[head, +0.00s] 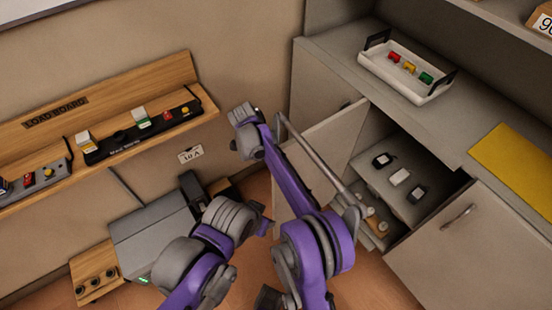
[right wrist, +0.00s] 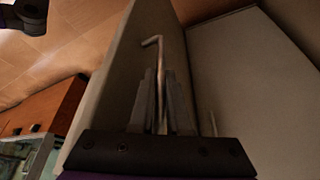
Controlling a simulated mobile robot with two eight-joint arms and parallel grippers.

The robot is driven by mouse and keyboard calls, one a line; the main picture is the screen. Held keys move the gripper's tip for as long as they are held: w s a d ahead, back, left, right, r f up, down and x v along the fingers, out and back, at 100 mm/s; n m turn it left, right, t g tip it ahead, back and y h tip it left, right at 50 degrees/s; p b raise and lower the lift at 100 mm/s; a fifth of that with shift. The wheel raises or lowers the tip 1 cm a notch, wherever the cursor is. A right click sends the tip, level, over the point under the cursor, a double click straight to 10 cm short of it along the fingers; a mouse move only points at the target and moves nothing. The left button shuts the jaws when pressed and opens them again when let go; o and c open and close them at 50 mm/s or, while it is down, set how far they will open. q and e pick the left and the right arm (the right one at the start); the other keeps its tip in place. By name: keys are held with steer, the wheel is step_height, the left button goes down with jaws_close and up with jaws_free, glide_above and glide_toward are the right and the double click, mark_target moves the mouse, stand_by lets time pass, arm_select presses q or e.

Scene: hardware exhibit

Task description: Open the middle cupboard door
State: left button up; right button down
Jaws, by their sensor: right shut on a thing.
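The middle cupboard door (head: 328,142) stands open, swung out from its grey cabinet in the head view. Its inside shelf (head: 385,185) shows. In the right wrist view the door panel (right wrist: 122,75) rises past my right gripper (right wrist: 160,95). The gripper's fingers are shut on the door's bent metal handle (right wrist: 158,48). In the head view my right arm reaches up beside the door's outer edge, and its fingertips cannot be made out. My left arm is at lower centre, left of the right arm; its fingers are not clearly visible.
On the shelf lie several small dark and white items (head: 398,177). A closed door (head: 470,245) with a handle is to the right. A white tray (head: 405,85) of coloured pieces and a yellow mat (head: 515,165) lie on the counter. A wooden load board (head: 110,105) is at left.

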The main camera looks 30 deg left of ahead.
steer(key=c, duration=0.9)
jaws_free()
steer(key=shift+w, duration=0.1)
steer(key=v, duration=1)
steer(key=shift+r+p, duration=0.35)
steer(key=shift+p, duration=0.05)
